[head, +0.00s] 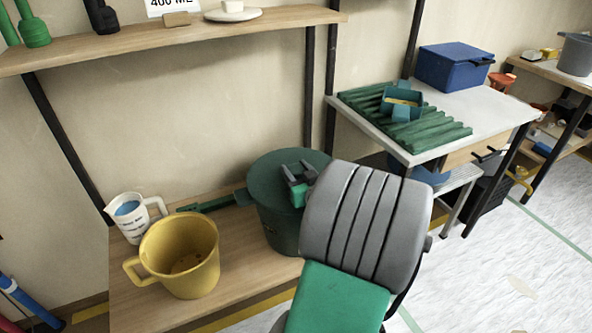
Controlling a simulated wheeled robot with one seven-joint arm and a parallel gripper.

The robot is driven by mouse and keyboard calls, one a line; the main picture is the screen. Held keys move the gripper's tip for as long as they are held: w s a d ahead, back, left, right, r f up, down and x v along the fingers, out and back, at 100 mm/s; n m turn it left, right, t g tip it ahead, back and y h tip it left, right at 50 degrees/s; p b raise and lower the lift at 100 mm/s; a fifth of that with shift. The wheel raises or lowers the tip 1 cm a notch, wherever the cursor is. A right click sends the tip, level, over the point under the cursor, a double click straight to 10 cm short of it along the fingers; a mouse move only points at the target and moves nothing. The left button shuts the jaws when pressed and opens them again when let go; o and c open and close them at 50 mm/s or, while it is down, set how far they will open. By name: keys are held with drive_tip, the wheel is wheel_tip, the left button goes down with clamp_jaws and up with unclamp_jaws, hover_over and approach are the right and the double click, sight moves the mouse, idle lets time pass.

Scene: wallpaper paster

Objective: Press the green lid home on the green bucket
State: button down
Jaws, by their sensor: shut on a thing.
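The green bucket (280,232) stands on the low wooden shelf, its right side hidden behind my arm. The round green lid (268,176) lies over the bucket's mouth and looks about level. Whether its rim is fully seated cannot be told from this view. My gripper (295,171) is at the top of the lid, right of its middle, with its grey fingers shut on the lid. The gripped part is mostly hidden by the fingers.
A yellow bucket (182,258) and a white measuring jug (132,215) stand left of the green bucket. A dark green tool (207,204) lies behind the yellow bucket. An upper shelf (160,46) overhangs behind. A white-topped table (505,108) stands at the right.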

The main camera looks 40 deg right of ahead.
sight(299, 176)
drive_tip(key=shift+f+b, duration=0.35)
drive_tip(key=shift+f, duration=0.05)
drive_tip(key=c, duration=0.7)
unclamp_jaws()
drive_tip(key=v, duration=0.8)
drive_tip(key=shift+d, duration=0.1)
